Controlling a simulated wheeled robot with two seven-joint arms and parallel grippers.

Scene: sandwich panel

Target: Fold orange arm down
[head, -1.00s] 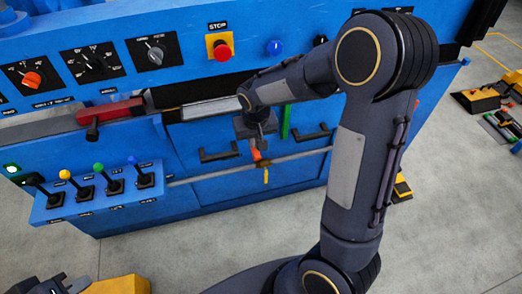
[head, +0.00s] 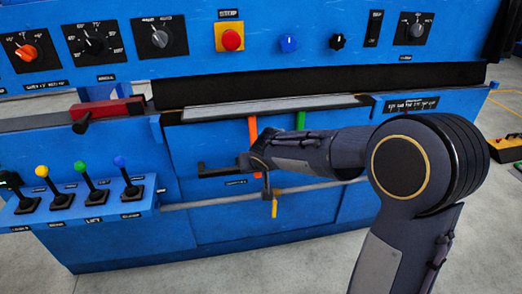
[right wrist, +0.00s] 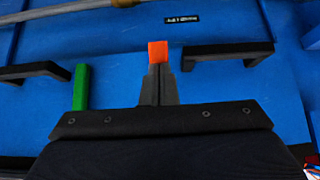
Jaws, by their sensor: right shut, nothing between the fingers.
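The orange arm (head: 254,132) is a narrow upright bar on the blue panel, just below the grey ledge. Its lower part is hidden behind my right wrist. My right gripper (head: 265,187) is small and partly hidden in front of it. In the right wrist view my right gripper (right wrist: 157,72) is shut and empty. A short orange piece (right wrist: 158,52) shows right at its fingertips; I cannot tell whether they touch. A green arm (head: 301,120) stands right of the orange one, and also shows in the right wrist view (right wrist: 80,87). My left gripper is out of view.
Black handles (head: 215,171) project from the panel on both sides of the orange arm. A grey rail (head: 200,202) with a yellow tab (head: 275,208) runs below. Levers (head: 60,198) stand on a shelf at left. Knobs and a red stop button (head: 231,40) are above.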

